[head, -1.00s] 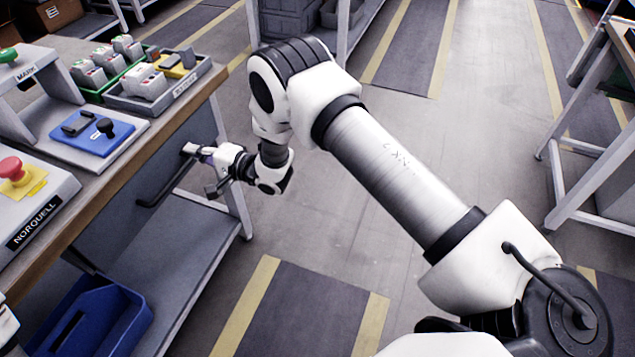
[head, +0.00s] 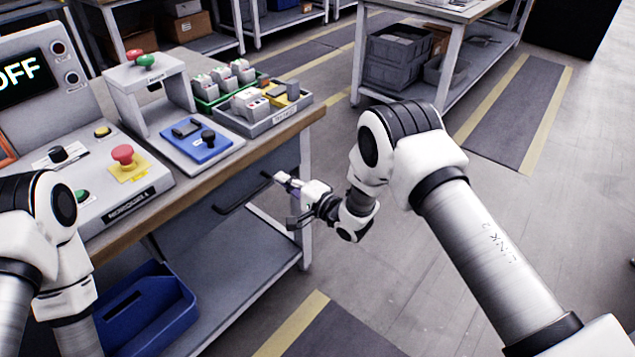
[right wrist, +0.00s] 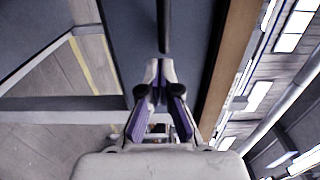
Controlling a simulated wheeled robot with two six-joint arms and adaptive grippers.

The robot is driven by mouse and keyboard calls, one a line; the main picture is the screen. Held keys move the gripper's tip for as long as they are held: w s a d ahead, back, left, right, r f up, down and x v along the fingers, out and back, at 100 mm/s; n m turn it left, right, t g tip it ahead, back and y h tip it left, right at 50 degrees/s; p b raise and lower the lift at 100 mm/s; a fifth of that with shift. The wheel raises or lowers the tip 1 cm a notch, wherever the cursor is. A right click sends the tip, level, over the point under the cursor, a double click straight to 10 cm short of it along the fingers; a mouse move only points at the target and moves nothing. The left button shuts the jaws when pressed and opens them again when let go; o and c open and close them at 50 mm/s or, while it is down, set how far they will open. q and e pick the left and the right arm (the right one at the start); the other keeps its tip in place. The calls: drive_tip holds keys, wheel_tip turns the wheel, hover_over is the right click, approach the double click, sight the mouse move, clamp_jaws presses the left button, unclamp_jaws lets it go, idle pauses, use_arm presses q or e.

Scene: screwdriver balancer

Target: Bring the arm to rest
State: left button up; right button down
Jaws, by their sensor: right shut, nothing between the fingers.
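My right arm reaches across the head view, its elbow bent. Its gripper (head: 284,179) is beside the right end of the dark drawer handle (head: 235,199). In the right wrist view the gripper fingers (right wrist: 156,66) are together and empty, and the handle (right wrist: 163,28) shows as a dark bar just past the tips. I cannot tell whether they touch. The drawer front (head: 200,228) sits under the bench top and looks shut. My left arm shows at the lower left of the head view, and its gripper is out of view.
The bench carries a control panel with a red button (head: 122,154), a blue switch plate (head: 203,149) and a grey tray (head: 276,121) of small parts. A blue bin (head: 160,315) stands on the lower shelf. The floor right of the bench is clear.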

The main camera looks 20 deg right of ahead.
drive_tip(key=v, duration=1.1)
drive_tip(key=s+d+f+n+g+h, duration=0.1)
drive_tip(key=s+d+f+g+h, duration=0.2)
drive_tip(key=s+f, duration=0.4)
drive_tip(key=s+d+f+n+g+h, duration=0.1)
drive_tip(key=s+d+f+g+h, duration=0.25)
drive_tip(key=s, duration=0.55)
drive_tip(key=s+d+f+n+g+h, duration=0.1)
drive_tip(key=s+f+g+h, duration=0.15)
drive_tip(key=s+f, duration=0.55)
drive_tip(key=s+d+n+g+h, duration=0.25)
drive_tip(key=s+n+g, duration=0.3)
drive_tip(key=s, duration=0.65)
use_arm(q)
wheel_tip(320, 180, up, 14)
drive_tip(key=p, duration=1.4)
drive_tip(key=shift+r, duration=0.25)
use_arm(e)
wheel_tip(320, 180, up, 14)
drive_tip(key=n, duration=0.2)
drive_tip(key=shift+d+y, duration=0.15)
drive_tip(key=shift+y, duration=0.3)
